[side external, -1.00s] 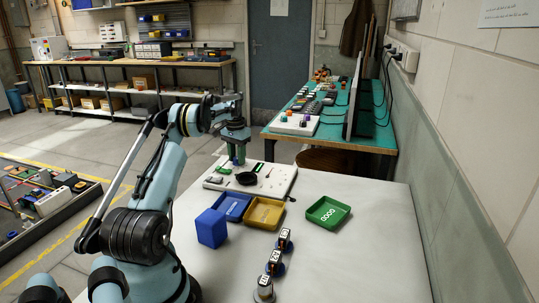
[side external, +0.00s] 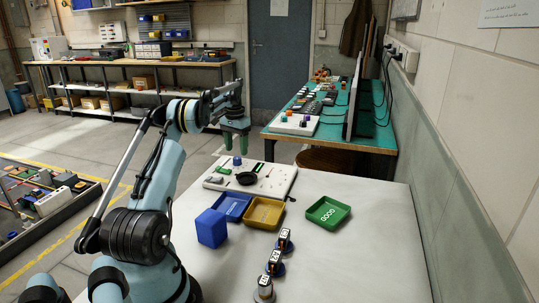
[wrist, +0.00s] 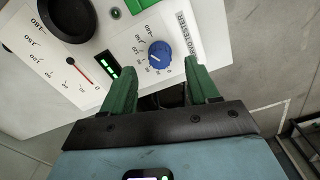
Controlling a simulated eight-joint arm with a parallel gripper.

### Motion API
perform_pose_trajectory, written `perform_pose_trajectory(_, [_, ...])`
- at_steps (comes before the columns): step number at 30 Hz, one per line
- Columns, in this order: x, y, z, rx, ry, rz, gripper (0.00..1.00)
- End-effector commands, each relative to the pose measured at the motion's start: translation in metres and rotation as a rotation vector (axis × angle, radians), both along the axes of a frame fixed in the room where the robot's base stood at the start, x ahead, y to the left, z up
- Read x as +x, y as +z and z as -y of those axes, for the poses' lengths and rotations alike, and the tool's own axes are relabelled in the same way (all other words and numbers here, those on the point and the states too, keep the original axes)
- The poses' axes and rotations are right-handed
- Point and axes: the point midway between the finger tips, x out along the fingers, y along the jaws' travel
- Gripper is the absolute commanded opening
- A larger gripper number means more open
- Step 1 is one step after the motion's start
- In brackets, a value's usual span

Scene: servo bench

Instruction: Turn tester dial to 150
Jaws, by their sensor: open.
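The tester is a white panel (side external: 214,181) at the far edge of the white table; it fills the upper left of the wrist view (wrist: 110,45). Its blue dial (wrist: 160,54) has a small white mark on its face and printed numbers around it; I cannot tell which number the mark points to. The dial also shows in the side external view (side external: 237,160). My gripper (side external: 237,150) is just above the dial. In the wrist view its green fingers (wrist: 162,72) are apart and empty, with the dial beyond the gap between their tips.
The panel also carries a round black part (side external: 246,178) and a gauge with a red needle (wrist: 80,70). Blue (side external: 233,206), yellow (side external: 264,212) and green (side external: 328,212) trays and several numbered servos (side external: 274,263) stand nearer. The table's right side is clear.

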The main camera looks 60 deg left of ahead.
Motion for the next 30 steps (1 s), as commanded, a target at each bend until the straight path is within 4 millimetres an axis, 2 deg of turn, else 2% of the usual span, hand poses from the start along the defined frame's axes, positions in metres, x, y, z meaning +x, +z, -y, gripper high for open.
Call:
perform_pose_trajectory(3, [0.000, 0.024, 0.000, 0.000, 0.000, 0.000, 0.60])
perform_pose_trajectory(10, [0.000, 0.059, 0.000, 0.000, 0.000, 0.000, 0.60])
perform_pose_trajectory(21, [0.000, 0.079, 0.000, 0.000, 0.000, 0.000, 0.60])
perform_pose_trajectory(30, [-0.001, 0.082, 0.001, 0.000, 0.000, 0.000, 0.60])
